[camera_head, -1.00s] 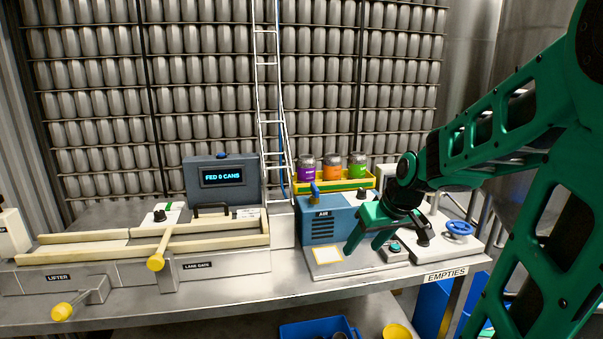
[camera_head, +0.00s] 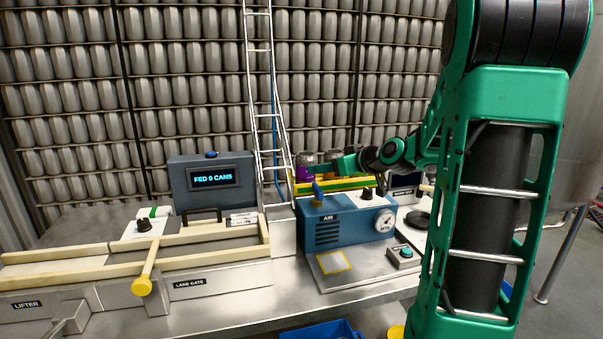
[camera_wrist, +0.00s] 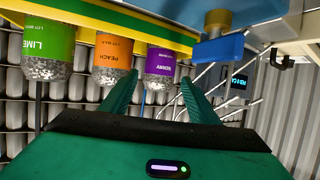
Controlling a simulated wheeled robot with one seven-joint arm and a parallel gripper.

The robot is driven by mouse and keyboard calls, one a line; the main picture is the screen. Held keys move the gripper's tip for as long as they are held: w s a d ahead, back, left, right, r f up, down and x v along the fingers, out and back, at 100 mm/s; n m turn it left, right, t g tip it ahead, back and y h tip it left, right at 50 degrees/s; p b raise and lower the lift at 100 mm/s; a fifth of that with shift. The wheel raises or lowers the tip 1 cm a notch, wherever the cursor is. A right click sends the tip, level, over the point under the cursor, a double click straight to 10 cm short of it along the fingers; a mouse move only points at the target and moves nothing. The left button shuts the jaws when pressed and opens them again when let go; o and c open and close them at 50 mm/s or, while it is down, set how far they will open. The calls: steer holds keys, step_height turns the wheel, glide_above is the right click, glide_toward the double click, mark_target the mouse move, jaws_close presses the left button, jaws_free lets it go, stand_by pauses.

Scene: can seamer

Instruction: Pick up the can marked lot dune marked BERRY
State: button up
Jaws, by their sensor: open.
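The purple can marked BERRY (camera_wrist: 161,58) hangs upside down in the tilted wrist view, and its lot text is too small to read. My gripper (camera_wrist: 158,82) is open, with one green finger on each side of the can's line. I cannot tell how far the fingertips reach around it, and no grip shows. In the head view the purple can (camera_head: 304,165) stands at the left end of the yellow and green tray (camera_head: 350,184). My gripper (camera_head: 332,166) is just right of it there, partly hidden by my arm.
An orange PEACH can (camera_wrist: 113,55) and a green LIME can (camera_wrist: 48,50) stand beside the purple one. The blue AIR unit (camera_head: 330,226) with its blue-handled valve (camera_head: 317,192) is in front of the tray. A ladder (camera_head: 262,100) rises behind, left of the cans.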

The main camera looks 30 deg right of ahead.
mark_target(306, 170)
steer(key=x, duration=0.8)
steer(key=shift+w+r, duration=0.1)
steer(key=shift+w, duration=0.15)
steer(key=c, duration=0.7)
